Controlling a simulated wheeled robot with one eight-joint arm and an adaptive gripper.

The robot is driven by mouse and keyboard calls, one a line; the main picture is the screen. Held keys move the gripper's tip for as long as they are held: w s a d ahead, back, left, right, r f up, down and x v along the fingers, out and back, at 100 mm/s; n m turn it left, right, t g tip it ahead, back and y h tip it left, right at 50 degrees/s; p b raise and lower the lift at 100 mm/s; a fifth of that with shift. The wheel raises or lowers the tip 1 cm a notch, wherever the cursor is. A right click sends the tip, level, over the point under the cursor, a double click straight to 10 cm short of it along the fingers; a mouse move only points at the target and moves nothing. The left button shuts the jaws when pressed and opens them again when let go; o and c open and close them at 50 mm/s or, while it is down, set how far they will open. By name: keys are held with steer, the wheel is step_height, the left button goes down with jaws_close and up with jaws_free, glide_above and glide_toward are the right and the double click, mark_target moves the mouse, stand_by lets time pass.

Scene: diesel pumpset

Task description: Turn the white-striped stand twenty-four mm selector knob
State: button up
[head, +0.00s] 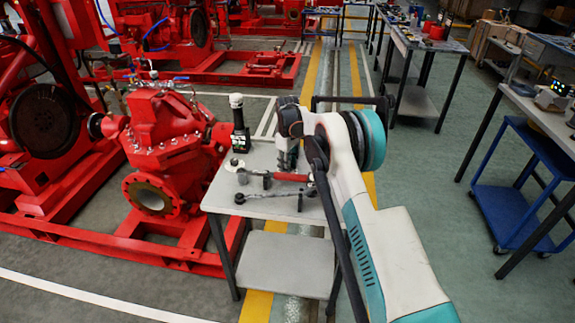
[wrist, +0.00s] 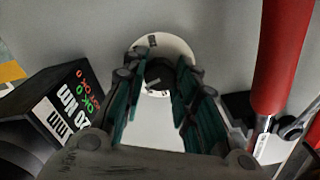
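The selector knob (wrist: 158,77) is dark with a pale stripe and sits in the middle of a round white dial (wrist: 178,46) with small dark markings. It shows in the wrist view just beyond my fingers, on a grey surface. My gripper (wrist: 167,72) is open, with a green-padded finger on either side of the knob. I cannot tell whether the pads touch it. In the head view my gripper (head: 287,157) points down over the small grey table, and I cannot make out the knob there.
A black device with a lit display (wrist: 66,108) stands close on the left in the wrist view. A red handle (wrist: 284,55) lies close on the right. In the head view, tools (head: 270,199) lie on the table's near part, and a red pump (head: 165,145) stands left.

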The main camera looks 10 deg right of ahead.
steer(key=shift+m, duration=0.3)
steer(key=shift+c, duration=0.4)
steer(key=m+p, duration=0.1)
steer(key=m, duration=0.8)
steer(key=shift+m, duration=0.3)
steer(key=shift+m+p, duration=0.3)
steer(key=shift+m, duration=1.4)
steer(key=o, duration=1)
steer(key=shift+o, duration=0.2)
